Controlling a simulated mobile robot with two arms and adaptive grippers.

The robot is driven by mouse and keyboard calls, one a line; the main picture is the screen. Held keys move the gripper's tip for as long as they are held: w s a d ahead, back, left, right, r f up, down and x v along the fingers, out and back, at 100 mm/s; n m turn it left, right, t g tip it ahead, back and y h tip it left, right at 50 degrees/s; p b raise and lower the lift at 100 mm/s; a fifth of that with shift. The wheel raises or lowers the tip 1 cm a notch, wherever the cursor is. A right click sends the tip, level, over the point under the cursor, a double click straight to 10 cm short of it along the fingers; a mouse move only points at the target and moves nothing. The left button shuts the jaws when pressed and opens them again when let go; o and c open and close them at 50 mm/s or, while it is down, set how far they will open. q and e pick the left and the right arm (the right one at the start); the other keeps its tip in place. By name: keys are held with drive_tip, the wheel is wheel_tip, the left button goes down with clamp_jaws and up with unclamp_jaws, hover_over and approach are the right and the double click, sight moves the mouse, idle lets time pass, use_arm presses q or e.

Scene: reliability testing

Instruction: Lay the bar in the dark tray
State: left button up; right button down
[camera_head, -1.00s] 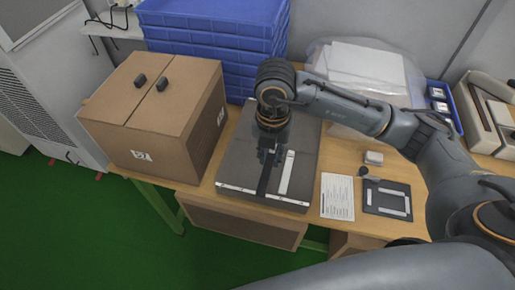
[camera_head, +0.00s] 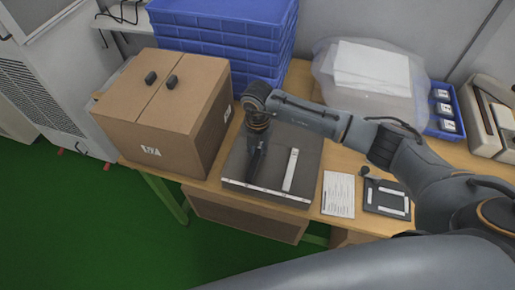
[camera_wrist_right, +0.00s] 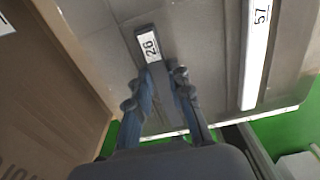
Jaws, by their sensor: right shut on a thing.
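My right gripper (camera_head: 256,147) is over the left part of a grey flat-topped platform (camera_head: 270,168) on the table. It is shut on a dark bar (camera_head: 252,168), partly hidden by the gripper in the head view. In the right wrist view, the bar (camera_wrist_right: 148,42) shows a white label "26" beyond the fingers (camera_wrist_right: 165,82). I cannot tell whether the bar touches the platform. A white bar (camera_head: 291,170), marked "57" in the wrist view (camera_wrist_right: 256,50), lies to its right. A small dark tray (camera_head: 387,210) with white strips is at the table's right front. My left gripper is not seen.
A cardboard box (camera_head: 160,125) stands left of the platform, close to my gripper. Blue crates (camera_head: 215,40) are stacked behind. A paper sheet (camera_head: 338,194) lies between platform and dark tray. A clear bag (camera_head: 370,72) and a blue bin (camera_head: 445,112) are at the back right.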

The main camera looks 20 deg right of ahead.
sight(258, 154)
drive_tip(key=shift+f, duration=0.2)
drive_tip(key=c, duration=1.2)
unclamp_jaws()
drive_tip(key=shift+r, duration=0.15)
drive_tip(key=shift+r, duration=0.3)
wheel_tip(258, 154, up, 12)
drive_tip(key=shift+f+b, duration=0.2)
drive_tip(key=shift+b, duration=0.95)
drive_tip(key=shift+f, duration=0.1)
